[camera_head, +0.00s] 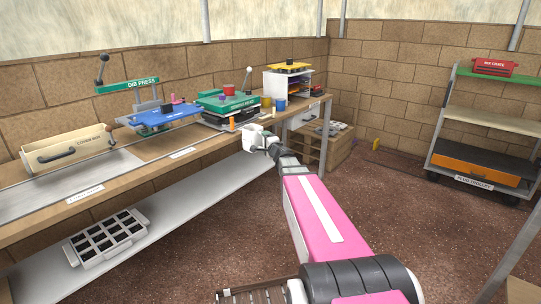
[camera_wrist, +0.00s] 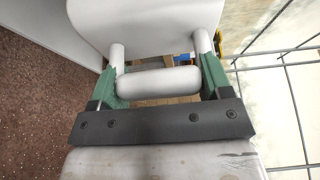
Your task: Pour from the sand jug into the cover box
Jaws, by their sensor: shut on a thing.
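My gripper (camera_head: 273,149) is shut on the white handle of the sand jug (camera_head: 254,137). In the wrist view, the green fingers of my gripper (camera_wrist: 158,85) close around the handle's bar, and the jug's white body (camera_wrist: 145,25) lies just beyond. The jug is at the front edge of the workbench, towards its right part. Its contents are hidden, and I cannot tell its tilt. The cover box (camera_head: 68,150) is a cream open-topped box with a dark handle on its front, on the bench at the far left, well apart from the jug. Its label is too small to read surely.
A green-signed press (camera_head: 127,86), a blue plate (camera_head: 160,116) and a green press (camera_head: 225,103) stand on the bench (camera_head: 150,147) between box and jug. Small coloured cups stand behind the jug. A lower shelf holds a grey tray (camera_head: 107,238). Open floor lies right.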

